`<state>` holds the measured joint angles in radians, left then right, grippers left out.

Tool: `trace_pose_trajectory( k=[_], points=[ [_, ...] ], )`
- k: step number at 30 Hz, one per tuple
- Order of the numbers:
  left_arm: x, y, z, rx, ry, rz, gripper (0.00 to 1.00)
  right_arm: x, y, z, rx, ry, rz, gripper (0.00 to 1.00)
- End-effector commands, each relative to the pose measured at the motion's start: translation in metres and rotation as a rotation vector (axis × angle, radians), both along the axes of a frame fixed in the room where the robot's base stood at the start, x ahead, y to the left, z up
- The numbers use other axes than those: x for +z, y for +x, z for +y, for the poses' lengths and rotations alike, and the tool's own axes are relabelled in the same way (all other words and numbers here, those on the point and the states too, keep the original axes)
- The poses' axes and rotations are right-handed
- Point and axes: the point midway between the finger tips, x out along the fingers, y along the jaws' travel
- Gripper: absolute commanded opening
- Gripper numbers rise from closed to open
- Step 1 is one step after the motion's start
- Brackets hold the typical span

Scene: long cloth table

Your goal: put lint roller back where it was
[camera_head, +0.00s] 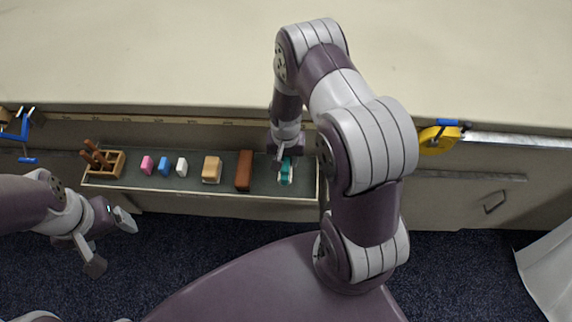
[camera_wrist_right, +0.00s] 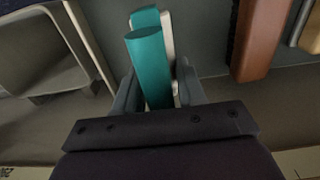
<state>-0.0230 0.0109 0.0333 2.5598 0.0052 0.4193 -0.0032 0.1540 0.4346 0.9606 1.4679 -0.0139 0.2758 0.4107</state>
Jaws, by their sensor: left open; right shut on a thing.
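The lint roller (camera_head: 286,172) has a teal part and a white part and is at the right end of the long dark tray (camera_head: 217,191). It also shows in the right wrist view (camera_wrist_right: 148,62). My right gripper (camera_head: 284,154) is shut on it from above, with one finger on each side in the right wrist view (camera_wrist_right: 155,92). I cannot tell whether the roller touches the tray floor. My left gripper (camera_head: 110,240) is open and empty, below and in front of the tray's left end.
Left of the roller in the tray are a brown block (camera_head: 244,170), a tan block (camera_head: 212,169), white (camera_head: 182,167), blue (camera_head: 164,165) and pink (camera_head: 147,165) pieces, and a wooden holder (camera_head: 104,163). A yellow tape measure (camera_head: 438,139) is right of my right arm. The cloth tabletop (camera_head: 150,50) is clear.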

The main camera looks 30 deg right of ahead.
Motion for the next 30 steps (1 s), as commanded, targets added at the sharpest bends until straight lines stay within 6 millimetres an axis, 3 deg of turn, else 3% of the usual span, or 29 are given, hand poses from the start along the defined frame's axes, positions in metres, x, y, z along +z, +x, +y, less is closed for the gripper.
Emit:
trace_pose_trajectory(
  k=[5, 17, 18, 19, 30],
  points=[
    [-0.001, 0.0, 0.0, 0.0, 0.0, 0.0, 0.81, -0.031, -0.001, 0.0, 0.0, 0.0, 0.004, 0.07],
    [-0.005, 0.0, 0.0, 0.0, 0.0, 0.0, 0.81, -0.038, -0.001, 0.0, 0.001, 0.001, 0.003, 0.07],
    [-0.003, 0.0, 0.0, 0.0, 0.0, 0.0, 0.81, -0.036, -0.001, 0.0, 0.001, 0.001, 0.003, 0.53],
    [-0.003, 0.0, 0.0, 0.0, 0.0, 0.0, 0.81, -0.036, -0.001, 0.0, 0.001, 0.001, 0.003, 0.63],
    [0.001, 0.0, 0.0, 0.0, 0.0, 0.0, 0.81, -0.028, -0.001, 0.0, 0.001, 0.0, 0.001, 0.65]
  ],
)
